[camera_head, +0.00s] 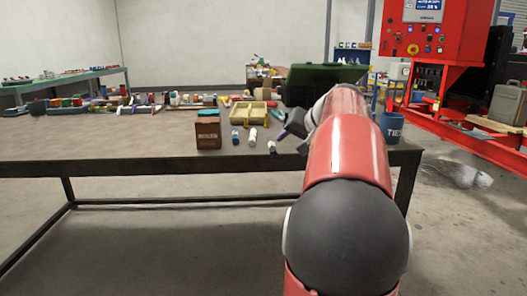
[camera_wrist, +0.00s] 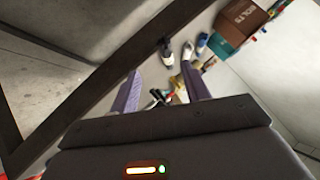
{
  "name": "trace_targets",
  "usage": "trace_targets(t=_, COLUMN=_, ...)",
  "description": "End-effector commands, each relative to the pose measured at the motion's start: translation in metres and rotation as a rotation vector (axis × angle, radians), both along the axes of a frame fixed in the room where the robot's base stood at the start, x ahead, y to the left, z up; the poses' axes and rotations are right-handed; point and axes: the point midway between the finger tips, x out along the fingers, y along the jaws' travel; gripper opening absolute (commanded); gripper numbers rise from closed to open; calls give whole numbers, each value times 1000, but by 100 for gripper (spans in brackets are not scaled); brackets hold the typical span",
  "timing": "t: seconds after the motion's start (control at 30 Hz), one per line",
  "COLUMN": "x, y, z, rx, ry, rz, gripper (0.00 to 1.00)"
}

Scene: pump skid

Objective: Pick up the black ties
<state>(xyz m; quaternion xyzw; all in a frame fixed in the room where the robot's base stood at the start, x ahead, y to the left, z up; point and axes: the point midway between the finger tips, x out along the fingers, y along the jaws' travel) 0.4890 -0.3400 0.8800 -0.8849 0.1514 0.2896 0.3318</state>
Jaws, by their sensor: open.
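My gripper (camera_head: 283,133) reaches over the workbench (camera_head: 110,150), near its front edge at the right. In the wrist view its two purple-lined fingers (camera_wrist: 162,70) stand apart with nothing held between them.
A brown "BOLTS" box (camera_head: 208,136), a blue bottle (camera_head: 235,138) and a white bottle (camera_head: 252,137) stand left of my gripper. A yellow divided tray (camera_head: 249,115) and an open dark green case (camera_head: 325,75) are behind. The bench's front left is clear.

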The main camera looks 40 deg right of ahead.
Motion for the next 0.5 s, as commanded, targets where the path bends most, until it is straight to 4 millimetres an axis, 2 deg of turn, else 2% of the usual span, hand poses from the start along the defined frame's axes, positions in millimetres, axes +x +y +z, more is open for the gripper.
trace_targets(t=0.5, x=56, y=3, z=-37, rx=2, ry=0, rz=2, gripper=47)
